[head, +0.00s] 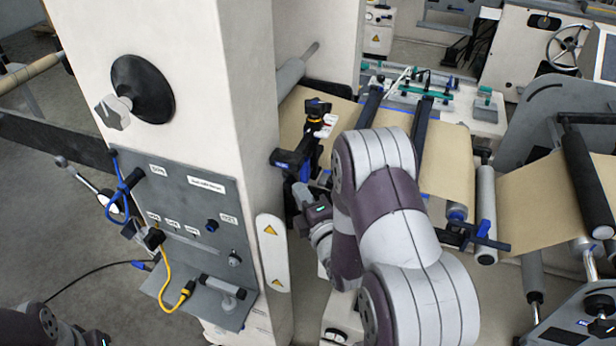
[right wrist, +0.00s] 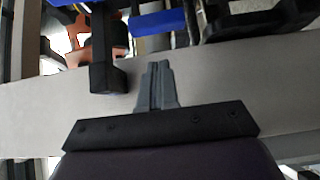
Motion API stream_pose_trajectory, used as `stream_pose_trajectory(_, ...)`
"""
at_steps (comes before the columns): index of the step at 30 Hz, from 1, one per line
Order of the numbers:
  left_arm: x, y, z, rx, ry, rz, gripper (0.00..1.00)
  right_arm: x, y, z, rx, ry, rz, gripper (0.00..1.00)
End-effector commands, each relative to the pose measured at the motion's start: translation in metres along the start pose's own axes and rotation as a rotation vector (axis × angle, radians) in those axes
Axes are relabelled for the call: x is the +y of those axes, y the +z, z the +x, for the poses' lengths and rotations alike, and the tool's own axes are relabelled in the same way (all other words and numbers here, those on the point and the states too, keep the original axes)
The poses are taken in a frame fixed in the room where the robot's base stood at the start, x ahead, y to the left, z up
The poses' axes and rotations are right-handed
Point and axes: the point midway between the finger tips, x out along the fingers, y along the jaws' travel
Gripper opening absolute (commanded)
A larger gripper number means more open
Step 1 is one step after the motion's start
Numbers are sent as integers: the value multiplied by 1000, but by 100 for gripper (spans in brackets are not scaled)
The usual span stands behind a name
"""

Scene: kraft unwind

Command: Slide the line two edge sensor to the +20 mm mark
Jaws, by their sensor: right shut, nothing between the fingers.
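A sensor assembly with a black knob and yellow band (head: 318,108) stands beside the beige column, over the kraft web. A blue-and-black bracket (head: 290,160) sits below it. I cannot tell for certain which part is the line two edge sensor, and no +20 mm mark is legible. My right gripper (head: 299,192) is just below the bracket, partly hard to make out. In the right wrist view its fingers (right wrist: 157,82) are shut and empty. A black bar end (right wrist: 107,78) is close to their left, and a blue block (right wrist: 157,22) lies beyond, apart from them. My left gripper is out of view.
The beige column (head: 190,60) stands left of my right arm, with a grey panel (head: 190,205) carrying cables and knobs. The kraft web (head: 448,160) and rollers (head: 486,205) lie to the right. A pale beam (right wrist: 45,105) passes behind the fingers.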

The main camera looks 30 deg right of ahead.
Motion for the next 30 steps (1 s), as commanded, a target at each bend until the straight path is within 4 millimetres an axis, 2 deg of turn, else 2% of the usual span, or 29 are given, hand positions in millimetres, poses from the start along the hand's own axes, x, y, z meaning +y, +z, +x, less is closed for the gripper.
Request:
stream_pose_trajectory(1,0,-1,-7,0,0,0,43,3,6,7,-3,-2,1,0)
stream_pose_trajectory(4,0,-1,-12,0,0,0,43,3,17,17,-2,-1,1,0)
stream_pose_trajectory(11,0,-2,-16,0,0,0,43,0,28,28,0,-2,2,0)
stream_pose_trajectory(21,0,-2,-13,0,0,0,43,-2,29,29,0,-1,2,0)
stream_pose_trajectory(26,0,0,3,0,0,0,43,-5,42,41,-2,2,0,0)
stream_pose_trajectory(30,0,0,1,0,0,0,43,0,44,44,0,-1,1,0)
